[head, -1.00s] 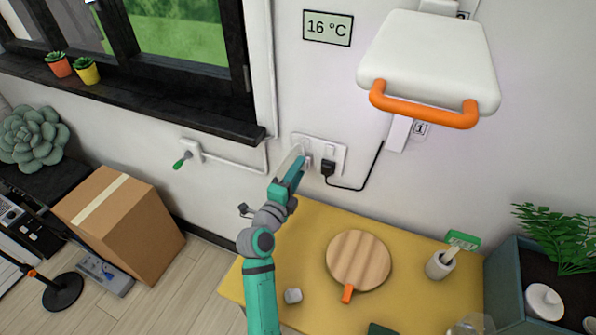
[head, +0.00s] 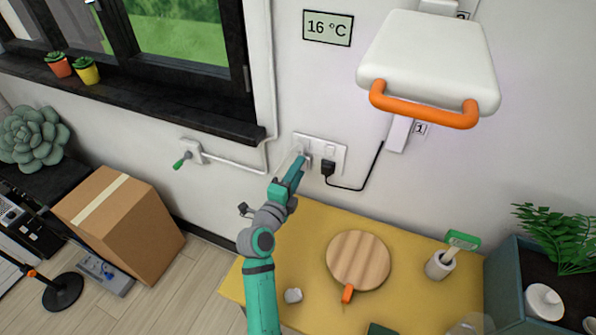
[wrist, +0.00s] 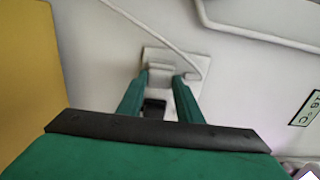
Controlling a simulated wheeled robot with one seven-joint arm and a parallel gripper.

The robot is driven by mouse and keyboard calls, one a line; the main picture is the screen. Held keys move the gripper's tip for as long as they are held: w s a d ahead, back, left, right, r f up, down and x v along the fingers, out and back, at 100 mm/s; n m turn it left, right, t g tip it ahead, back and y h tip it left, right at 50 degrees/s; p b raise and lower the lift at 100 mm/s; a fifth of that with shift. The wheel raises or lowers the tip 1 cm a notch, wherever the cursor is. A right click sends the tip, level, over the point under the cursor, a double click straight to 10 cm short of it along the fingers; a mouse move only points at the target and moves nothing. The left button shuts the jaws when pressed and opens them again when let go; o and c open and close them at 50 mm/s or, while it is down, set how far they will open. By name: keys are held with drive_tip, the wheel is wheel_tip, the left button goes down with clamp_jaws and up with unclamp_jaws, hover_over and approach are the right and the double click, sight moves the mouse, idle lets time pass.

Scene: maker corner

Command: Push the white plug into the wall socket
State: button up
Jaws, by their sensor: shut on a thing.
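The wall socket (head: 337,150) is a white plate on the wall above the yellow table, and it also shows in the wrist view (wrist: 194,67). My gripper (head: 302,160) is at the left part of this plate. In the wrist view my gripper (wrist: 160,77) points at the plate, with its two green fingers closed on the pale white plug (wrist: 160,74). The plug is mostly hidden by the fingers and blends with the plate. It is at or very near the plate; I cannot tell how deep it sits.
A black plug (head: 327,168) with a black cord sits in the socket just right of my gripper. The yellow table (head: 310,222) below holds a round wooden board (head: 359,259). A white panel with an orange handle (head: 424,108) juts out at upper right.

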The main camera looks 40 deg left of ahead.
drive_tip(key=shift+w+a, duration=0.1)
drive_tip(key=shift+w, duration=0.25)
drive_tip(key=o, duration=1)
drive_tip(key=shift+o, duration=0.2)
drive_tip(key=v, duration=1)
drive_tip(key=shift+s, duration=0.3)
